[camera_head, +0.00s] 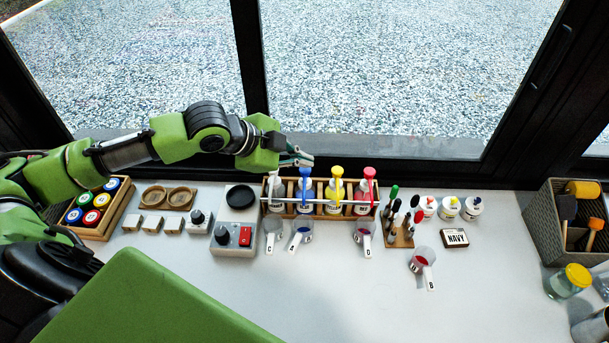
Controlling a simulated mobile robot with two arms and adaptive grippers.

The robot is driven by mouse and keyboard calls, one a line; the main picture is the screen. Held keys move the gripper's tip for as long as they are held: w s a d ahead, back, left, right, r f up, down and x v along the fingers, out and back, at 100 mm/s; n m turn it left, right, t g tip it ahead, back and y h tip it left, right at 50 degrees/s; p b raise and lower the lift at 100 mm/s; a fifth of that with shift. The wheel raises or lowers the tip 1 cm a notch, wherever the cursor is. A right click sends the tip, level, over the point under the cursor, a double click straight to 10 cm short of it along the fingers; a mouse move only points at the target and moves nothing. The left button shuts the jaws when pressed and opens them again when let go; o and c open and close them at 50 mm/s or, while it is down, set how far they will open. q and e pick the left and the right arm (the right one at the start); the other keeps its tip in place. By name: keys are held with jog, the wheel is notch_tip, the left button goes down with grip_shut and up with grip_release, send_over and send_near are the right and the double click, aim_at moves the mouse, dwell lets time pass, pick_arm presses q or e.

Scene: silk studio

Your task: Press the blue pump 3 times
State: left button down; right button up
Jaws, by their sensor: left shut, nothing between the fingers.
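The blue pump (306,173) tops a bottle in the wooden rack at the back of the table. To its right in the same rack stand bottles with a yellow pump (337,173) and a pink-red pump (369,175). A further bottle (273,189) stands at the rack's left end, its top partly hidden by my arm. My left gripper (308,160) is shut and empty, its fingertips pointing right. In the picture the tips lie just above the blue pump; I cannot tell whether they touch it. My right gripper is not in view.
Measuring cups stand in front of the rack (318,217), one holding blue and one holding red. A grey device with a red switch (245,237) stands left of it. Pens, small bottles and a "NAVY" block (455,238) are to the right. The front middle table (340,290) is clear.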

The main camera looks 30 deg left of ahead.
aim_at(303, 171)
pick_arm(q)
jog(key=shift+f+b, duration=0.3)
jog(key=shift+f, duration=0.65)
dwell(0.7)
jog(key=shift+r, duration=0.15)
jog(key=shift+r+p, duration=1.2)
jog(key=shift+p, duration=0.3)
jog(key=shift+r+p, duration=0.55)
jog(key=shift+p, duration=0.05)
notch_tip(303, 171, up, 5)
jog(key=p, duration=0.6)
jog(key=shift+f, duration=0.1)
